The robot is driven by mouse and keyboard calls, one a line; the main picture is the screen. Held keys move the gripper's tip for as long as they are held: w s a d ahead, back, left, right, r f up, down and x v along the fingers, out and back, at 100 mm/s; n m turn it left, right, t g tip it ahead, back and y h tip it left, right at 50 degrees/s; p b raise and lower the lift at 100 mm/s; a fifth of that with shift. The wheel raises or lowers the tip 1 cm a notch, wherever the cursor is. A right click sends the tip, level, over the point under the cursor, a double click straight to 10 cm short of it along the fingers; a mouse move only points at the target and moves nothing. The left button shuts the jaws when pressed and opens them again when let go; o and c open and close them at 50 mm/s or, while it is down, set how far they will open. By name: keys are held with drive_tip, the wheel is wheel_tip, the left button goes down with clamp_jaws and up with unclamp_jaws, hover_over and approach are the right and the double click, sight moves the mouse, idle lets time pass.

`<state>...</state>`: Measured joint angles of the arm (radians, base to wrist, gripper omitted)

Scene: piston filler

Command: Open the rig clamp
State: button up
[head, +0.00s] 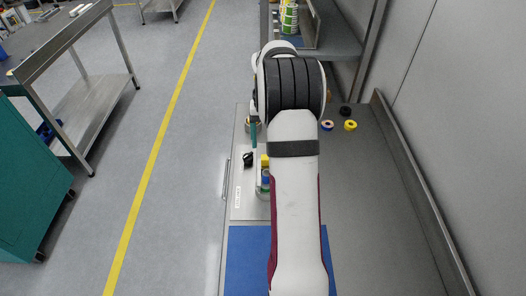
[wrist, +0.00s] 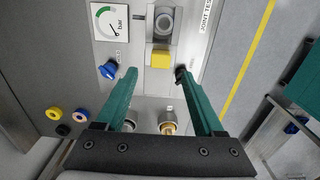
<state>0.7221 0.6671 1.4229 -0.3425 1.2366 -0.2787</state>
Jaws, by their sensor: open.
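In the wrist view, the test rig panel (wrist: 85,75) lies below my gripper (wrist: 157,75). Its two teal fingers are spread apart with nothing between them. A yellow block (wrist: 160,59) sits on a pale plate beyond the fingertips. A black knob (wrist: 180,72) is close by the right fingertip; whether they touch is unclear. A blue knob (wrist: 108,70) is left of the left fingertip. In the head view, the black knob (head: 248,159) and the yellow part (head: 264,161) show beside my arm, which hides much of the rig. I cannot tell for certain which part is the clamp.
A pressure gauge (wrist: 110,22) and a round grey fitting (wrist: 164,21) stand on the panel. A brass fitting (wrist: 169,127) is between the fingers. Loose yellow (head: 350,125), blue and black rings lie on the bench at right. A blue mat (head: 248,262) lies nearer.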

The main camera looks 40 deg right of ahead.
wheel_tip(320, 180, down, 6)
drive_tip(key=shift+f, duration=0.2)
drive_tip(key=shift+c, duration=0.3)
clamp_jaws()
idle(1.1)
